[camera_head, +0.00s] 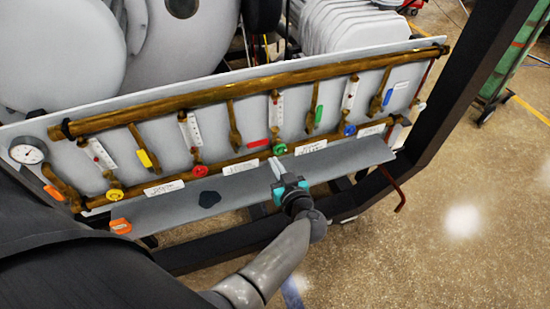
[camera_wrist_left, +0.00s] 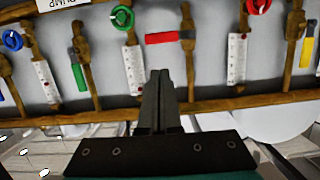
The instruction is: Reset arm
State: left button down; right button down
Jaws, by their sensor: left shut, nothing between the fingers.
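My left gripper (camera_head: 276,167) reaches up from the bottom of the head view, over the grey ledge (camera_head: 240,187) of a valve panel. Its fingers are shut and empty. They point at the panel near the green round knob (camera_head: 280,149) and the red lever (camera_head: 258,143). In the left wrist view the closed fingers (camera_wrist_left: 163,90) stand in the middle, between the green knob (camera_wrist_left: 122,17) and the red lever (camera_wrist_left: 165,37) on one side and a brass pipe behind. I cannot tell whether the fingertips touch anything. My right gripper is not in view.
The panel carries brass pipes (camera_head: 260,82), a gauge (camera_head: 28,150), a red knob (camera_head: 201,171), a blue knob (camera_head: 349,130) and a yellow lever (camera_head: 144,158). A dark frame post (camera_head: 470,80) stands at right. Open floor (camera_head: 460,220) lies beyond it.

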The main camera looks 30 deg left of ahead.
pick_arm(q)
jog(key=s+d+f+m+h+b, duration=0.2)
jog(key=s+d+f+m+h, duration=0.15)
jog(key=f, duration=0.55)
jog(key=s+d+f+m+t+h+b, duration=0.1)
jog(key=s+d+f+m+h+b, duration=0.25)
jog(key=f, duration=0.55)
jog(key=s+d+f+m+h+b, duration=0.2)
jog(key=s+d+f+m+h, duration=0.15)
jog(key=f, duration=0.55)
jog(key=s+a+f+g+b, duration=0.1)
jog(key=s+f+g, duration=0.2)
jog(key=s, duration=0.6)
jog(key=s+a+f+m+g+b, duration=0.1)
jog(key=s+a+f+g, duration=0.1)
jog(key=s+f, duration=0.6)
jog(key=s+a+f+g+h+b, duration=0.1)
jog(key=s+f+g, duration=0.3)
jog(key=s, duration=0.8)
jog(key=shift+s+a+f+g+b, duration=0.2)
jog(key=shift+a+f+g+b, duration=0.2)
jog(key=shift+a+f+b, duration=0.3)
jog(key=shift+m, duration=0.25)
